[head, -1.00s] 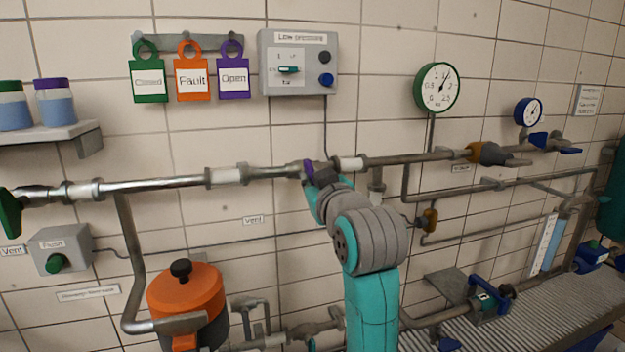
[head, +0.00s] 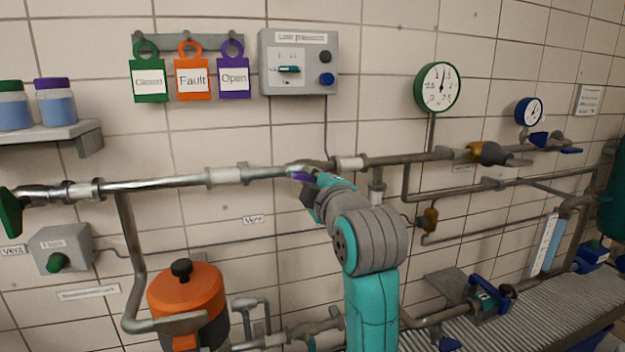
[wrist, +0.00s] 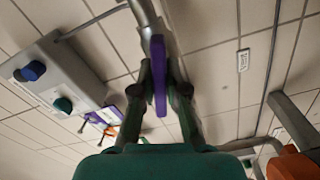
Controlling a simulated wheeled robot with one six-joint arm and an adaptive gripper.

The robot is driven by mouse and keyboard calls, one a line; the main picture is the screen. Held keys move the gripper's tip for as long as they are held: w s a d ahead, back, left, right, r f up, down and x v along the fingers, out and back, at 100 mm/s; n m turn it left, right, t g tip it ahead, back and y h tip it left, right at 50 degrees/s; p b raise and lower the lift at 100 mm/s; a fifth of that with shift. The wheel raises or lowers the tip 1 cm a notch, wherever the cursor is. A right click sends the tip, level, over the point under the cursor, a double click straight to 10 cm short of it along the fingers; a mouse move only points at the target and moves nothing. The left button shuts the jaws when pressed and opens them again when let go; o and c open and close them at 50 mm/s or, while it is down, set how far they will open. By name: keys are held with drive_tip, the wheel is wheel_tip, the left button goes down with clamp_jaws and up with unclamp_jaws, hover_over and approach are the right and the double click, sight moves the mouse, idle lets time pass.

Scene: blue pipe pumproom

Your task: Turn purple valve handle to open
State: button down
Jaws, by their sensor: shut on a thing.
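The purple valve handle (head: 302,177) sits on the horizontal metal pipe (head: 150,183) in the middle of the head view, mostly hidden by my gripper (head: 308,190). In the wrist view the purple handle (wrist: 158,75) is a long flat lever standing between the two dark fingers of my gripper (wrist: 161,90). The fingers are shut on it from both sides. In the head view the handle's visible part lies nearly along the pipe, just under it. The valve body is partly hidden behind my arm.
A grey control box (head: 298,62) is on the wall above, with Closed (head: 148,81), Fault (head: 192,78) and Open (head: 234,77) tags beside it. A green-rimmed gauge (head: 438,87) hangs at right. An orange-lidded pot (head: 186,290) stands below left.

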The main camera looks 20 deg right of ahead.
drive_tip(key=shift+n, duration=1.9)
drive_tip(key=c, duration=1.2)
unclamp_jaws()
drive_tip(key=s, duration=1.2)
